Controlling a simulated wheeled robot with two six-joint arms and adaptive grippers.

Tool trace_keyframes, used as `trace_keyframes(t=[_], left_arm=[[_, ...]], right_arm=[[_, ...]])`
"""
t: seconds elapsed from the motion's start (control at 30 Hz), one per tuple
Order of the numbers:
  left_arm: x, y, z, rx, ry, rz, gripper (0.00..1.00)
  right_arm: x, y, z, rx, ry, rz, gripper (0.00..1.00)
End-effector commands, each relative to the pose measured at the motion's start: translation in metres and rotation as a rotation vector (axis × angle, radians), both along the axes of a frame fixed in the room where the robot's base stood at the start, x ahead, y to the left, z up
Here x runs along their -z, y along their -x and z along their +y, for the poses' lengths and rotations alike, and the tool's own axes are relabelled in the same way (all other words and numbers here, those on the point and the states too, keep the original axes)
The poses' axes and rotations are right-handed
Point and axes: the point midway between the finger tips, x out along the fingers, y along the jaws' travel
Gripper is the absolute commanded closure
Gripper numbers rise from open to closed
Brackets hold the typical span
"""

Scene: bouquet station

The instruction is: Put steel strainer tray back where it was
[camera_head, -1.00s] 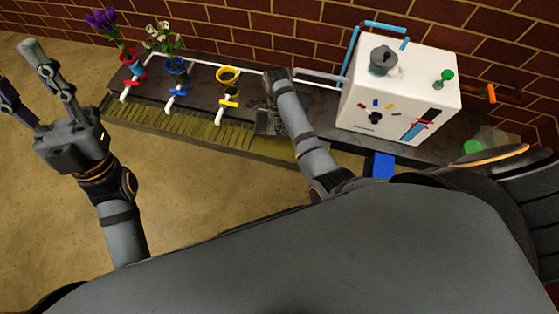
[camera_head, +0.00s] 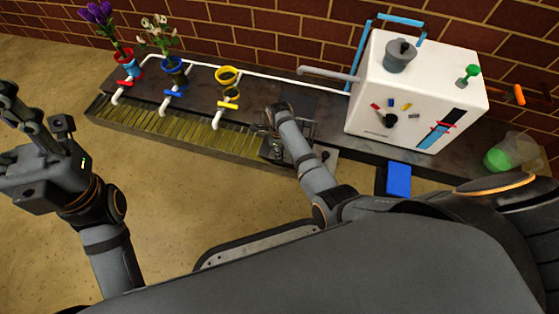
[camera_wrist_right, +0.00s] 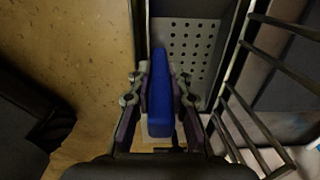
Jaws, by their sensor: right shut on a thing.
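The steel strainer tray shows in the right wrist view as a grey plate with several holes (camera_wrist_right: 184,48) and a blue handle (camera_wrist_right: 172,104). My right gripper (camera_wrist_right: 160,85) is shut on that handle. In the head view the tray (camera_head: 276,151) is partly hidden by my right gripper (camera_head: 268,130) and arm, at the bench's front edge, just right of the yellow-green slats. I cannot tell whether it rests or hangs slightly above. My left gripper (camera_head: 22,125) is at the far left, partly cut off, empty, with its fingers apart.
The dark bench (camera_head: 195,93) carries a yellow ring holder (camera_head: 228,75), potted flowers (camera_head: 160,40) and white pipes. A white machine (camera_head: 415,95) stands right of my right arm. A blue block (camera_head: 398,180) is at the front edge. Dark bars (camera_wrist_right: 265,75) flank the tray. Bare floor lies in front.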

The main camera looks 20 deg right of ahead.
Motion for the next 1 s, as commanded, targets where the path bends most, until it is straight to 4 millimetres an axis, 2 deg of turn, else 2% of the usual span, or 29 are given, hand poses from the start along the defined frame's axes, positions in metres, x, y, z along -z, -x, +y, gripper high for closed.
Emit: trace_keyframes(t=[0.17, 0.4, 0.77, 0.8, 0.87, 1.0], left_arm=[[0.003, 0.000, 0.000, -0.001, -0.002, 0.000, 0.60], [0.034, -0.002, -0.003, -0.009, -0.013, 0.007, 0.60], [0.027, -0.003, -0.002, -0.014, -0.008, -0.005, 0.60], [0.026, -0.003, -0.002, -0.015, -0.007, -0.006, 0.60], [0.025, -0.003, -0.001, -0.016, -0.003, -0.008, 0.60], [0.024, -0.003, -0.001, -0.016, -0.002, -0.009, 0.60]], right_arm=[[0.004, 0.000, 0.000, 0.000, 0.000, 0.000, 1.00], [0.047, 0.000, 0.000, 0.000, 0.000, 0.002, 1.00], [0.049, 0.000, 0.000, 0.000, -0.001, 0.001, 1.00], [0.050, 0.000, 0.000, -0.001, -0.001, 0.001, 0.80], [0.049, 0.000, 0.000, -0.001, -0.001, 0.001, 0.72], [0.049, 0.000, 0.000, -0.001, -0.001, 0.001, 0.72]])
